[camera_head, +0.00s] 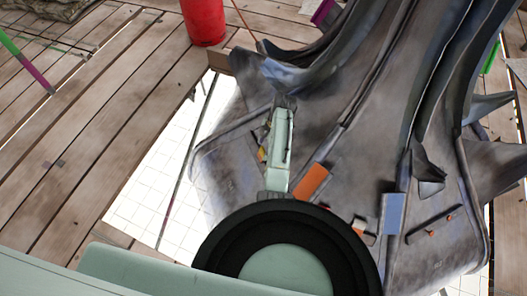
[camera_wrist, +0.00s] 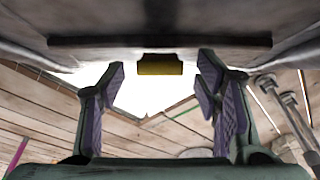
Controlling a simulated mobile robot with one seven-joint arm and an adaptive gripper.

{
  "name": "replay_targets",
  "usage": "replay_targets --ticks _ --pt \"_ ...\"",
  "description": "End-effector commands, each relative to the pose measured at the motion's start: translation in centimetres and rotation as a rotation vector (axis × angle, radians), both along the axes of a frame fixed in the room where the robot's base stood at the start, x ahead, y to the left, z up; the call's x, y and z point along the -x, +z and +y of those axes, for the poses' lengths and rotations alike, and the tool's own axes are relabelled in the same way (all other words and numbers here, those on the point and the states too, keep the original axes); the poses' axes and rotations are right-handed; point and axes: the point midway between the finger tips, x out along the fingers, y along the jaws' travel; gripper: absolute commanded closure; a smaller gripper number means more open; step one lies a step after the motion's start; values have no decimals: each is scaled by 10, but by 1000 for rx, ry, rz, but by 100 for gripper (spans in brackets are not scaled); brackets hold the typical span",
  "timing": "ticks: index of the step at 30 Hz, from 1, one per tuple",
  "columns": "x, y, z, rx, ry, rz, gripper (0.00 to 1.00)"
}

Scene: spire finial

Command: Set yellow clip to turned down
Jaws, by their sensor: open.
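The yellow clip (camera_wrist: 160,65) shows in the wrist view as a small dark-yellow block under a long dark bar (camera_wrist: 215,41) on the grey finial. My gripper (camera_wrist: 160,80) is open, with one finger on each side of the clip and a gap on both sides; the fingers do not appear to touch it. In the head view a small patch of the yellow clip (camera_head: 262,154) shows just left of my arm, low on the grey finial (camera_head: 345,140). My arm hides the rest of it and the fingertips there.
An orange block (camera_head: 313,180) and a blue block (camera_head: 393,213) sit on the finial to the right of my arm. White tiled flooring (camera_head: 150,190) lies left of the finial.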

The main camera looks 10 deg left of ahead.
Motion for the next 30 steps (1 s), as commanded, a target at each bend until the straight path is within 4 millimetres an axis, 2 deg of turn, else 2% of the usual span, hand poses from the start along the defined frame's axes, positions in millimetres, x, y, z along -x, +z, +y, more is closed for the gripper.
replay_targets --ticks 1,6,12,23,30 --pt "-3 12 -3 -1 -1 -5 43" --pt "-9 47 -11 -1 -1 -4 43" --pt "-11 73 -17 0 -1 -1 43" --pt "-12 80 -18 1 -1 1 43" --pt "-13 69 -21 11 -89 -44 57"
